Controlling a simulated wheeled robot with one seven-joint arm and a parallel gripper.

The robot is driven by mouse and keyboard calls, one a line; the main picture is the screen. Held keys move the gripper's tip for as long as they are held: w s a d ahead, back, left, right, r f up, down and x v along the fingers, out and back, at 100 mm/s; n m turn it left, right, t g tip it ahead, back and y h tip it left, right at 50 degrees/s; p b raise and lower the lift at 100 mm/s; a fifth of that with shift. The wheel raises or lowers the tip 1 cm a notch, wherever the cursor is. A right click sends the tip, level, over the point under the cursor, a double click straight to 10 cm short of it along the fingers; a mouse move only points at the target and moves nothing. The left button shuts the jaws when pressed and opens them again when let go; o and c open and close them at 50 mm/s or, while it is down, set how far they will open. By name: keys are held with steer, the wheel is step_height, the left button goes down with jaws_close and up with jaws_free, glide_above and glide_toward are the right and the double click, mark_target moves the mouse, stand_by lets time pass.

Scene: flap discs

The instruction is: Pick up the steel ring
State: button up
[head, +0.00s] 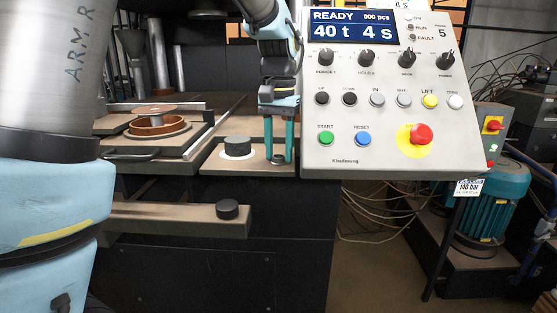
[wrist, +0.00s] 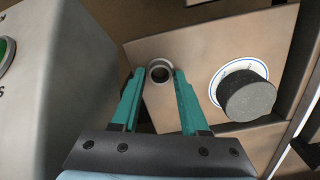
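The steel ring (wrist: 159,72) is a small, short metal ring with a dark hole. It sits on the brown panel near the panel's edge in the wrist view. My gripper (wrist: 159,74) points down at it, with its two teal fingers apart and one tip on each side of the ring. Narrow gaps seem to remain between tips and ring; contact is not clear. In the head view my gripper (head: 279,160) stands over the small shelf left of the control panel, and the ring (head: 278,159) shows only partly between the fingertips.
A black cylinder (head: 237,147) on a white round label stands close beside the ring; it also shows in the wrist view (wrist: 247,97). The control panel (head: 390,95) rises directly right of my gripper. A press bed with a copper-coloured ring (head: 150,125) lies to the left.

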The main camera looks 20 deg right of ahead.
jaws_close()
steer(key=shift+r, duration=0.1)
stand_by(0.3)
